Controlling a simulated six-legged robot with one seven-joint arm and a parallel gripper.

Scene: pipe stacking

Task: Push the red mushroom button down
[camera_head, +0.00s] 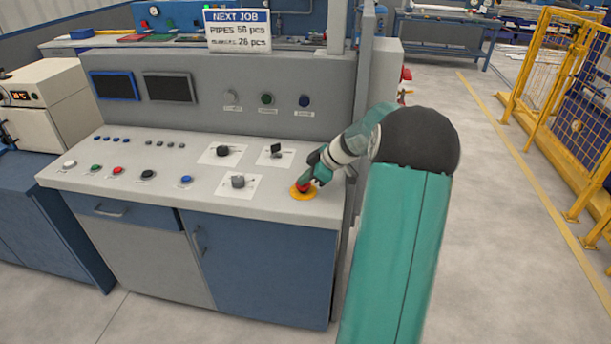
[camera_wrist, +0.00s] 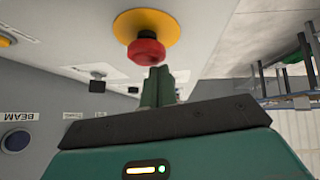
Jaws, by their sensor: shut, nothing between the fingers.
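The red mushroom button (camera_head: 303,187) sits on a round yellow plate (camera_head: 304,195) at the right front corner of the grey console top. In the wrist view the red button (camera_wrist: 146,50) stands out from its yellow plate (camera_wrist: 146,22). My gripper (camera_head: 311,179) is right at the button and partly covers it in the head view. In the wrist view my gripper (camera_wrist: 158,72) has its fingers together, with the tips at the button's edge. I cannot tell whether they touch it. Nothing is held.
The console top (camera_head: 110,150) carries several other buttons and knobs. The console's back panel (camera_head: 215,85) rises behind. A yellow fence (camera_head: 560,110) stands at the right, beyond open floor.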

